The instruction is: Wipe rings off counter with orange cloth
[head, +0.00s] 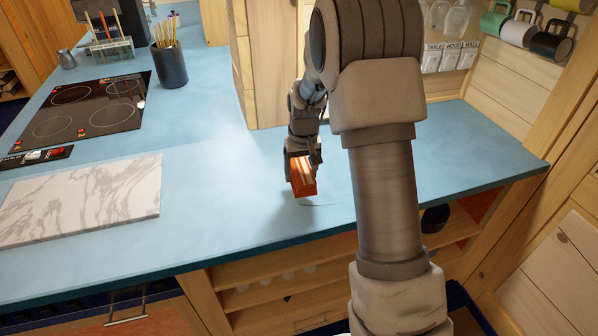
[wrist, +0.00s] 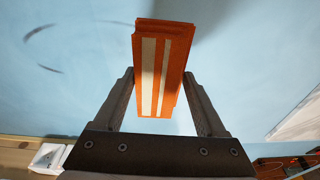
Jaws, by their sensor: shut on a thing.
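The orange cloth (head: 303,180) is a folded block with pale stripes. My gripper (head: 301,157) is shut on it above the blue counter (head: 225,170). In the wrist view the cloth (wrist: 163,65) sits between both fingers. I cannot tell whether its lower end touches the counter. A faint grey ring mark (head: 320,204) shows just right of the cloth in the head view. In the wrist view, dark broken arcs of a ring (wrist: 47,69) lie left of the cloth. The cloth and arm may hide other marks.
A marble board (head: 85,200) lies on the counter at left, with a black cooktop (head: 85,110) behind it. A dark cup of pencils (head: 170,65) stands near the wooden partition (head: 245,70). Mugs (head: 551,41) hang at the upper right.

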